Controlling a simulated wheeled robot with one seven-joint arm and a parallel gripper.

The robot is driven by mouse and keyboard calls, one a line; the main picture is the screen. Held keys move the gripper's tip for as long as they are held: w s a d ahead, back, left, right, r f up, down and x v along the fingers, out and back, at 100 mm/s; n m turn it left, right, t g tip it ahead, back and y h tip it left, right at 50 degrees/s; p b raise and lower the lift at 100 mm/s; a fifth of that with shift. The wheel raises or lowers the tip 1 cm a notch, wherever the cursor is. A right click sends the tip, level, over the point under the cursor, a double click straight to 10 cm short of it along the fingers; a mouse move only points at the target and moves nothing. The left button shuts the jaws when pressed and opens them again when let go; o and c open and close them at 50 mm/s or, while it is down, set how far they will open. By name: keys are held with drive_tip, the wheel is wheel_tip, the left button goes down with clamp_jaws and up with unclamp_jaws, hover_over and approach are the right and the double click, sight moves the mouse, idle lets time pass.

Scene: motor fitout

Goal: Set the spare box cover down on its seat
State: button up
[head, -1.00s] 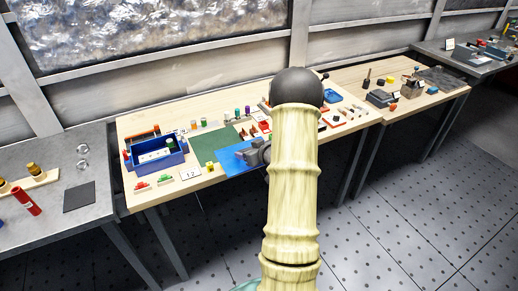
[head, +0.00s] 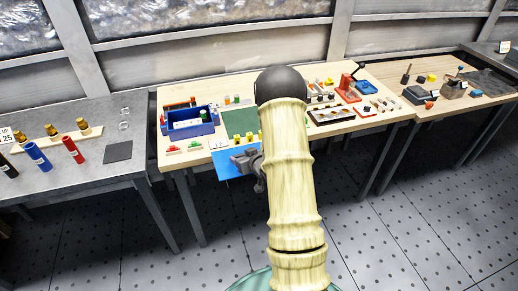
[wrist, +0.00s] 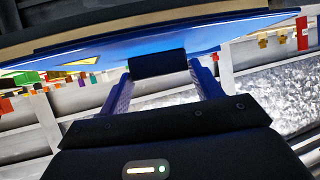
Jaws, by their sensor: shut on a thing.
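My gripper (head: 248,160) is shut on the black grip (wrist: 158,63) of a flat blue cover (head: 226,168). The cover is held above the front edge of the wooden table in the head view, partly past the edge. In the wrist view its blue face (wrist: 110,57) spans the top, tilted in the picture, with the grip between my fingers. I cannot tell which place is the cover's seat. My arm hides part of the table's middle.
Red and green pieces (head: 184,147) and a white card (head: 218,144) lie along the front left. A grey table (head: 80,180) stands left, across a narrow gap.

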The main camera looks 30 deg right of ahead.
sight(224, 176)
drive_tip(key=a+f, duration=0.1)
drive_tip(key=a, duration=0.2)
drive_tip(key=a+f, duration=0.1)
drive_tip(key=a, duration=0.2)
drive_tip(key=s+a+f, duration=0.1)
drive_tip(key=a, duration=0.2)
drive_tip(key=shift+a+f, duration=0.15)
drive_tip(key=shift+f, duration=0.25)
drive_tip(key=s+a+f, duration=0.3)
drive_tip(key=s+a, duration=0.1)
drive_tip(key=a, duration=0.4)
drive_tip(key=shift+s+a+f, duration=0.15)
drive_tip(key=shift+s+f, duration=0.05)
drive_tip(key=shift+f, duration=0.15)
